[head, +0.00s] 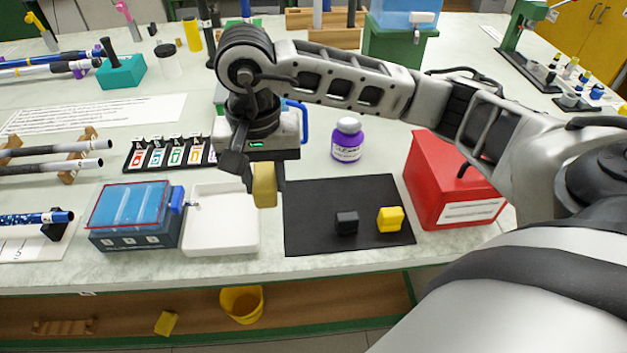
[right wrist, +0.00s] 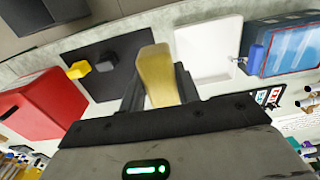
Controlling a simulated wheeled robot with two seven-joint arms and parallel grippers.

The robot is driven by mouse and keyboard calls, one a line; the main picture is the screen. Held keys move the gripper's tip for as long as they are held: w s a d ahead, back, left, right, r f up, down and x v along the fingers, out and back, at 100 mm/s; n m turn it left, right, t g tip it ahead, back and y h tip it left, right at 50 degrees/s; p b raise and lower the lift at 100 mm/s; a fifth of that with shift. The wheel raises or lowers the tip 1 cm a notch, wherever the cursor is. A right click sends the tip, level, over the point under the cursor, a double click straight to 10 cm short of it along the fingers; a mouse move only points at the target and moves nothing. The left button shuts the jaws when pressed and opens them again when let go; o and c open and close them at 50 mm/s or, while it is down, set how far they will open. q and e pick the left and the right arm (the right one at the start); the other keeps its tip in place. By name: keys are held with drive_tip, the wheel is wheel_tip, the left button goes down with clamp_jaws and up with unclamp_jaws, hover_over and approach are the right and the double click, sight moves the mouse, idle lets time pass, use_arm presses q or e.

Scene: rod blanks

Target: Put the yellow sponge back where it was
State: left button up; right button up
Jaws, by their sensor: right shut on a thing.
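My right gripper (head: 263,182) is shut on a yellow sponge (head: 265,190), a pale yellow block that hangs down from the jaws. The sponge also shows in the right wrist view (right wrist: 157,74) between the two dark fingers. In the head view it appears between the white tray (head: 222,244) and the black mat (head: 300,228), above the bench top; its exact height is hard to tell. A smaller yellow block (head: 390,219) and a black block (head: 347,223) lie on the mat. My left gripper is not in view.
A blue-lidded box (head: 130,212) with a tap stands left of the tray. A red box (head: 450,185) is right of the mat. A purple bottle (head: 346,142) stands behind the mat. A yellow bucket (head: 242,304) and another yellow block (head: 166,323) are on the lower shelf.

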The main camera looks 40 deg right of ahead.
drive_tip(key=m, duration=0.6)
drive_tip(key=shift+w+a+f+b, duration=0.2)
drive_tip(key=shift+a+f+b, duration=0.15)
drive_tip(key=shift+a+f, duration=0.05)
drive_tip(key=m, duration=0.6)
drive_tip(key=shift+w+a+f+b, duration=0.1)
drive_tip(key=shift+a+f+b, duration=0.1)
drive_tip(key=shift+a+b, duration=0.2)
drive_tip(key=m, duration=0.6)
drive_tip(key=m+b, duration=0.3)
drive_tip(key=m, duration=2.4)
hover_over(302, 217)
drive_tip(key=a, duration=0.1)
wheel_tip(302, 217, down, 11)
drive_tip(key=shift+r, duration=0.15)
drive_tip(key=shift+d+f, duration=0.1)
drive_tip(key=shift+f, duration=0.1)
drive_tip(key=f, duration=0.3)
drive_tip(key=shift+d+f+p, duration=0.3)
drive_tip(key=shift+d+f, duration=0.1)
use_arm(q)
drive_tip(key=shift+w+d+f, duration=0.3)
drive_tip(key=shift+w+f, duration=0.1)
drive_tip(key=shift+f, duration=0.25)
use_arm(e)
drive_tip(key=shift+f, duration=0.1)
